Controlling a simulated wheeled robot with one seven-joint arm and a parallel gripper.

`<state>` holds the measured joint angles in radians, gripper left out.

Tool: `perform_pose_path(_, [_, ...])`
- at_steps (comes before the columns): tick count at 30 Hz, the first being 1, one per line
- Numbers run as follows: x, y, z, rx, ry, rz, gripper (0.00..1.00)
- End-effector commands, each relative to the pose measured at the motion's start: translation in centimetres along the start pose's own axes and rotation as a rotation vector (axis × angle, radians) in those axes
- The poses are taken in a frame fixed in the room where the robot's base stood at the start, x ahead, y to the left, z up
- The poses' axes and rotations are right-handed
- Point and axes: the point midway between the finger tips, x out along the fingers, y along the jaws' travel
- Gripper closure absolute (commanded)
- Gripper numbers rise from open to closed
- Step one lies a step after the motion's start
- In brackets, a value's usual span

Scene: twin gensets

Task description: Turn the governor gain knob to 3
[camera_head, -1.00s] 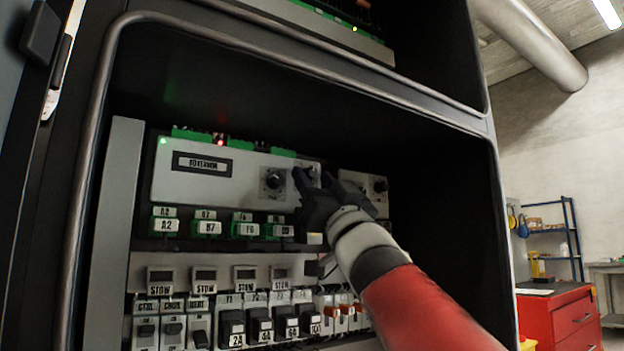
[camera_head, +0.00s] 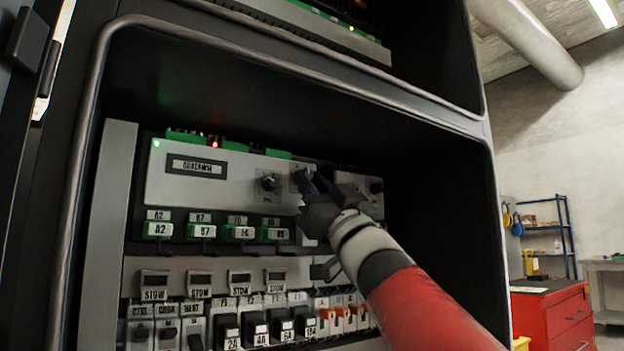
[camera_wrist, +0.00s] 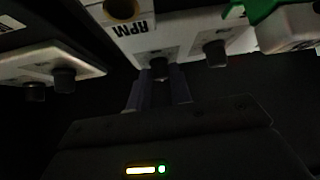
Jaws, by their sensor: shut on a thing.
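The governor module (camera_head: 220,190) is a pale panel with a dark name label, whose text is blurred now. Its left knob (camera_head: 268,183) is black and free; it also shows in the wrist view (camera_wrist: 215,52). My gripper (camera_head: 308,180) is at the module's right end, shut on the second black knob (camera_wrist: 160,68). In the wrist view, my fingers (camera_wrist: 158,85) stand on either side of this knob. The head view mostly hides it behind my gripper. The scale marks and small captions of both knobs are too small to read, so I cannot tell which is the gain knob.
A neighbouring pale module (camera_head: 360,190) with black knobs (camera_wrist: 64,78) is close to the right of my gripper. Green terminal blocks (camera_head: 157,229) and rows of switches (camera_head: 280,325) lie below. The cabinet's rim (camera_head: 300,70) surrounds the bay.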

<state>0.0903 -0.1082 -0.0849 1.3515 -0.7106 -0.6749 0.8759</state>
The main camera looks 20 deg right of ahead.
Motion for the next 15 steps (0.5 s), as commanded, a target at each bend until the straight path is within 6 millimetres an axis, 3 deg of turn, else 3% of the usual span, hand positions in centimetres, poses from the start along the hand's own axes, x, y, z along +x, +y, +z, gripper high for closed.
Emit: perform_pose_path(15, [0.43,0.97,-0.21,-0.314,-0.004,-0.314,1.0])
